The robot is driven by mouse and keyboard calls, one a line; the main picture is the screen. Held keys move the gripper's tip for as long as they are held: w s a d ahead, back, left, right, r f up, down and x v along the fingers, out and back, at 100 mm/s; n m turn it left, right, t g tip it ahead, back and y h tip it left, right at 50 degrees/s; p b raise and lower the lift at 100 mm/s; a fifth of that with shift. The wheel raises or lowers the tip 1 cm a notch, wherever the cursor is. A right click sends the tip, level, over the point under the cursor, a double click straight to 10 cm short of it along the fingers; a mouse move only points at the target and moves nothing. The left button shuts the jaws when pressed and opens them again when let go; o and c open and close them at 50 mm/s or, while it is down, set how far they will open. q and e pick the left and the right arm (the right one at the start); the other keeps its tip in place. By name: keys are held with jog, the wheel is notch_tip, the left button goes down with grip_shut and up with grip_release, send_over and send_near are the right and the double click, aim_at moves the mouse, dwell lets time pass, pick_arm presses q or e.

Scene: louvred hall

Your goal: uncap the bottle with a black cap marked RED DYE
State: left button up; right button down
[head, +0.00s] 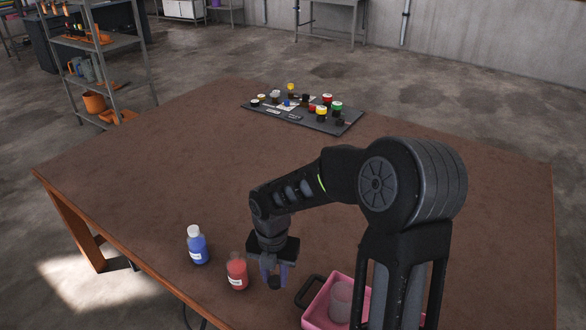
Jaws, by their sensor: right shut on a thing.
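A red bottle (237,274) with a white label stands upright near the table's front edge. Its label is too small to read. Its top looks like a bare, see-through neck, with no black cap showing on it. My right gripper (273,283) points down just right of the red bottle, apart from it. It is shut on a small dark thing, which looks like the black cap but is mostly hidden between the fingers. My left gripper is out of view.
A blue bottle (197,246) with a white cap stands left of the red one. A pink tray (313,313) holding a translucent cup (341,299) is at the front, partly behind my arm. A dark board (344,123) with several small coloured pieces lies at the back. The table's left is clear.

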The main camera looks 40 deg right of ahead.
notch_tip(320, 180, down, 9)
jog(key=b, duration=0.7)
jog(key=shift+f, duration=0.2)
jog(key=c, duration=1)
grip_release()
jog(key=shift+r, duration=0.15)
notch_tip(320, 180, up, 8)
jog(key=shift+f, duration=0.2)
